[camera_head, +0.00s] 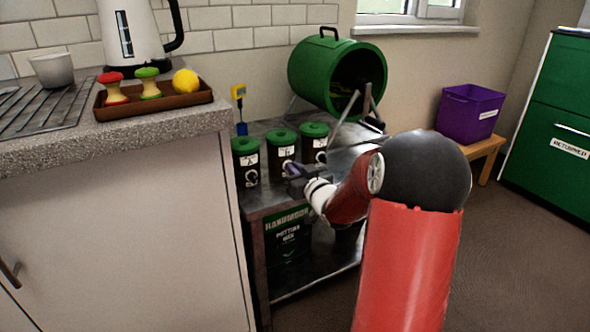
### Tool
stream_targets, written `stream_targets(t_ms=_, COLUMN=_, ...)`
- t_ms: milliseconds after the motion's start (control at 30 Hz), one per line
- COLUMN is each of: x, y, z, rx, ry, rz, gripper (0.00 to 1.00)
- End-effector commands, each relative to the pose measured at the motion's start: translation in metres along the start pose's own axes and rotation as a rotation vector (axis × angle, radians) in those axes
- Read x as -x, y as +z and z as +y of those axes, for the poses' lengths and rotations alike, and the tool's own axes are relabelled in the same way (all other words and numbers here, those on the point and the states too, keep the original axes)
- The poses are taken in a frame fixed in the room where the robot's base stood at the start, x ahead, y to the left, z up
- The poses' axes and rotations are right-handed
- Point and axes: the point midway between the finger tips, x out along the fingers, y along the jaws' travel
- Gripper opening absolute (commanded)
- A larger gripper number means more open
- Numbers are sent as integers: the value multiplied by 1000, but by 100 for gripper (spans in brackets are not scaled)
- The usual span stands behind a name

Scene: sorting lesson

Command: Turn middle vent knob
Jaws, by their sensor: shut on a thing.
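Three dark canisters with green lids stand in a row on the metal bench: the left canister (246,158), the middle canister (281,149) and the right canister (314,140). Each has a white label and a round pale knob low on its front. The left knob (251,176) is clear to see. My gripper (288,168) is in front of the middle canister, at its vent knob, and is shut on it. The jaws largely hide the middle knob, so its turn angle cannot be told. My arm reaches in from the right.
A green drum (325,66) lies on its side behind the canisters, its open end and metal legs near my arm. The stone counter (170,122) with a brown tray (118,109) stands to the left. A purple crate (468,108) sits on a wooden bench at right. Floor at right is clear.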

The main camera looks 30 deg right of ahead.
Motion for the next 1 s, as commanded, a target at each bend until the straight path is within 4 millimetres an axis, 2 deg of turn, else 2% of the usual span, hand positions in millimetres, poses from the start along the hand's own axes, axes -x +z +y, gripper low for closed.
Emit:
stream_targets(t_ms=167, x=0, y=-1, z=0, rx=-36, ry=0, rz=0, gripper=0)
stream_targets(t_ms=500, x=0, y=-1, z=4, rx=-365, ry=0, rz=-1, gripper=0)
stream_targets(t_ms=867, x=0, y=1, z=4, rx=-398, ry=0, rz=0, gripper=0)
stream_targets(t_ms=900, x=0, y=1, z=4, rx=-398, ry=0, rz=0, gripper=13)
stream_targets(t_ms=1000, x=0, y=1, z=4, rx=-397, ry=0, rz=0, gripper=26)
